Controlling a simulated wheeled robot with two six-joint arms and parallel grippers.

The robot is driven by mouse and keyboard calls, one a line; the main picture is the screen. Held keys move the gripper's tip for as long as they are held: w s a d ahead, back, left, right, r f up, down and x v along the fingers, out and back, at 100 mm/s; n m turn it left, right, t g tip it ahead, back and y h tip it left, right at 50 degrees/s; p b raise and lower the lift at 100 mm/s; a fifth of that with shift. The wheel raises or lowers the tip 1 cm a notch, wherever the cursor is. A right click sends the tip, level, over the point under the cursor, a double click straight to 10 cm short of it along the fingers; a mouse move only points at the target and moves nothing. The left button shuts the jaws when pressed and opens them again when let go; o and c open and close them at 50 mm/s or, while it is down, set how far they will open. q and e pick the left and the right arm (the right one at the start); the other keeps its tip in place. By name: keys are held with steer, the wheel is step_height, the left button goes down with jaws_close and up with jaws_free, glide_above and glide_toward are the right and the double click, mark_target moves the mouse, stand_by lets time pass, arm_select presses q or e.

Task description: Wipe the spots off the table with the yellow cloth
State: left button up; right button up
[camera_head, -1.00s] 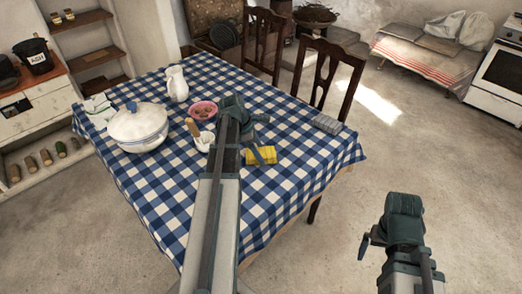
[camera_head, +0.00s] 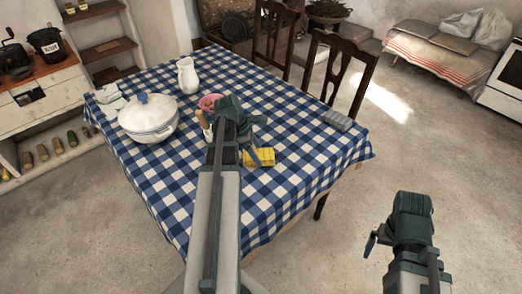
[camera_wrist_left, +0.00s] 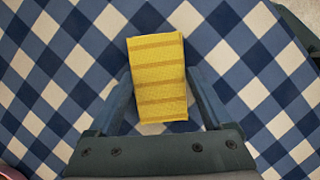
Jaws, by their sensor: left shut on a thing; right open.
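The yellow cloth (camera_head: 264,157) is at the blue-and-white checked table (camera_head: 290,190), toward its near side. My left gripper (camera_head: 254,154) is shut on the cloth. In the left wrist view the striped yellow cloth (camera_wrist_left: 158,80) sits between the two fingers of the left gripper (camera_wrist_left: 160,92). I cannot tell whether the cloth touches the table. No spots can be made out on the checks; my left arm hides part of the tabletop. My right gripper (camera_head: 373,243) is open and empty, off the table over the floor at the right.
A folded grey cloth (camera_head: 339,120) lies near the right corner. Two dark chairs (camera_head: 340,70) stand along the far side.

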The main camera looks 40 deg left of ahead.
arm_select(q)
steer(key=shift+s+a+f, duration=0.15)
steer(key=shift+s, duration=0.65)
steer(key=shift+r+p, duration=0.65)
step_height(320, 180, up, 5)
steer(key=p, duration=0.4)
steer(key=shift+w+f+p, duration=0.1)
steer(key=shift+p, duration=0.25)
step_height(320, 180, up, 3)
steer(key=p, duration=0.3)
